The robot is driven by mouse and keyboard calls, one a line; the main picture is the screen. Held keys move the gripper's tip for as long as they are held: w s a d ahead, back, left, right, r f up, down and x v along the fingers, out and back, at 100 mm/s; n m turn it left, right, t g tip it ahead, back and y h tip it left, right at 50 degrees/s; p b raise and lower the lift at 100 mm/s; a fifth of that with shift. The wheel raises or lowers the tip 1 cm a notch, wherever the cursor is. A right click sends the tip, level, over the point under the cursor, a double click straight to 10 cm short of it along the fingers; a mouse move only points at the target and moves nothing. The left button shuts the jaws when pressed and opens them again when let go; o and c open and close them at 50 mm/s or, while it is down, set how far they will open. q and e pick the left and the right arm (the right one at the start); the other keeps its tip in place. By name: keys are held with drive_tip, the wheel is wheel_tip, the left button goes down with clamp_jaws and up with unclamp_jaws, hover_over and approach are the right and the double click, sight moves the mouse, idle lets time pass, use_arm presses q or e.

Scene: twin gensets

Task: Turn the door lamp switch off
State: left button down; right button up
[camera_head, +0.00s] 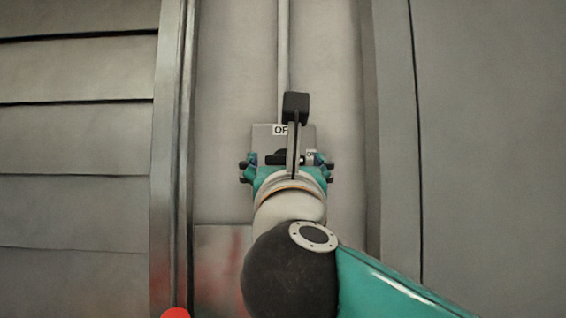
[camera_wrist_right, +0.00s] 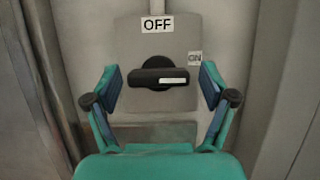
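The door lamp switch is a grey plate (camera_wrist_right: 187,42) with an OFF label at the top and an ON label at its right. Its black rotary handle (camera_wrist_right: 152,78) lies horizontal, with the white-marked end pointing right, to the ON side. In the head view the plate (camera_head: 262,143) is partly hidden behind my right wrist. My right gripper (camera_wrist_right: 160,90) is open and empty, its fingers left and right of the handle and apart from it; it also shows in the head view (camera_head: 287,167). My left gripper is not in view.
The switch sits on a pale wall panel (camera_head: 230,80), below a vertical conduit (camera_head: 284,50). A raised post (camera_head: 170,130) and a slatted wall (camera_head: 75,130) are at left. A flat grey panel (camera_head: 490,130) is at right. A red rounded thing (camera_head: 176,313) shows at the bottom edge.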

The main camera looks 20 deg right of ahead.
drive_tip(key=c, duration=1.1)
drive_tip(key=shift+c, duration=0.2)
drive_tip(key=shift+n, duration=0.5)
drive_tip(key=n+y+p, duration=0.1)
drive_tip(key=n+y, duration=0.2)
drive_tip(key=n, duration=0.2)
drive_tip(key=shift+r, duration=0.1)
drive_tip(key=n+y+p, duration=0.1)
drive_tip(key=n+y, duration=0.1)
drive_tip(key=n, duration=0.1)
drive_tip(key=shift+d+n, duration=0.1)
drive_tip(key=shift+n, duration=0.3)
drive_tip(key=n+g+y, duration=0.1)
drive_tip(key=n, duration=0.3)
drive_tip(key=n+y, duration=0.2)
drive_tip(key=n, duration=0.1)
drive_tip(key=shift+n+g, duration=0.4)
drive_tip(key=n+g, duration=0.1)
drive_tip(key=n, duration=0.2)
drive_tip(key=shift+n+g, duration=0.3)
drive_tip(key=shift+n, duration=0.6)
